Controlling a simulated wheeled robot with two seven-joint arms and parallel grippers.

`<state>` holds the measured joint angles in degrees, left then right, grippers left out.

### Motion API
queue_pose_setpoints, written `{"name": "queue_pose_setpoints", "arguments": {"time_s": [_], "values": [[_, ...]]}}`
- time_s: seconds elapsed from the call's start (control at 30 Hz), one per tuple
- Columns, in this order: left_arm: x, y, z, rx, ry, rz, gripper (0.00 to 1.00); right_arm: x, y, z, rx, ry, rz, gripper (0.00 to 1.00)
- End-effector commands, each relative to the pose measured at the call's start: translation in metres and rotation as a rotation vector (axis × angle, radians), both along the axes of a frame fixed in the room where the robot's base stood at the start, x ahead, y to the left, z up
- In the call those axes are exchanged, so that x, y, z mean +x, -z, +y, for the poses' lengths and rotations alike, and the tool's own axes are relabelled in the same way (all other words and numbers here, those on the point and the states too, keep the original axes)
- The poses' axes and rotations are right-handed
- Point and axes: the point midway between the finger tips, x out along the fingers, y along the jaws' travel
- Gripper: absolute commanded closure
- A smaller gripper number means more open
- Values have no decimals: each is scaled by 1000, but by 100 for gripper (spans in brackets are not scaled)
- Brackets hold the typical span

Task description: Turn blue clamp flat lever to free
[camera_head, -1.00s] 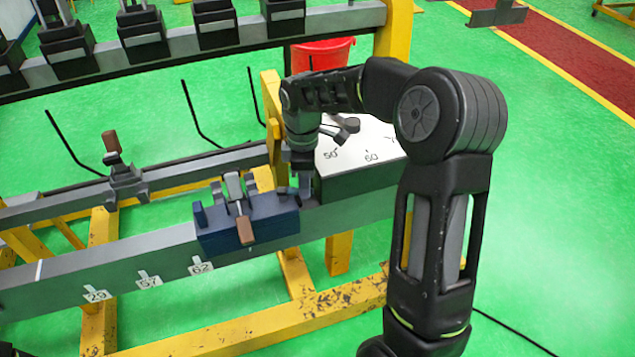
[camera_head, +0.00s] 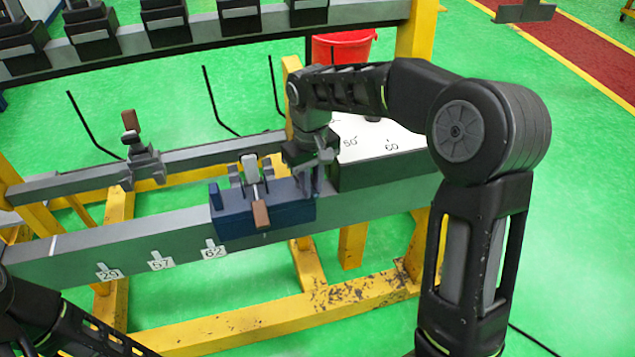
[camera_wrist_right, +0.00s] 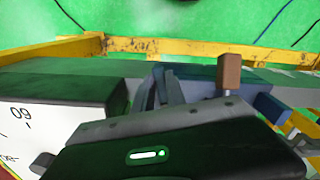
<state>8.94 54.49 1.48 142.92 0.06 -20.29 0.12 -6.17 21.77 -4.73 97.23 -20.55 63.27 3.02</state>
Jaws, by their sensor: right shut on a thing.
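The blue clamp (camera_head: 232,222) sits on the long grey beam. Its brown-tipped lever (camera_head: 261,214) points down over the front face. In the right wrist view the brown tip (camera_wrist_right: 229,72) stands up right of centre. My right gripper (camera_head: 308,186) reaches down at the clamp's right end, beside the grey box.
A grey box with a white numbered top (camera_head: 385,132) stands right of the clamp. A second brown-tipped clamp (camera_head: 140,160) sits on the rear rail. A red bucket (camera_head: 340,47) is behind. Number tags 29, 57 and 62 (camera_head: 214,252) mark the beam's front.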

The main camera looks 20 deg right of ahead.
Motion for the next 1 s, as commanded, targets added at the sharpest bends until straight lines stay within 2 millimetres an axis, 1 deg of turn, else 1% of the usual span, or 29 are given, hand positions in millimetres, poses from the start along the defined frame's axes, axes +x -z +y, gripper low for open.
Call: {"name": "queue_pose_setpoints", "arguments": {"time_s": [0.2, 0.4, 0.63, 0.97, 1.0], "values": [[0, 3, 0, -1, 1, -1, 62, 0, -1, 9, -1, 161, -2, 100], [1, 4, 0, -2, 0, -3, 62, 0, -1, 14, -1, 257, -2, 100], [1, 4, 0, -2, 0, -3, 62, 1, -1, 16, 0, 299, -3, 100], [1, 4, 0, -2, 0, -3, 62, 1, -1, 16, 1, 303, -3, 100], [1, 4, 0, -2, 0, -3, 62, 1, -1, 16, 1, 303, -3, 82]]}}
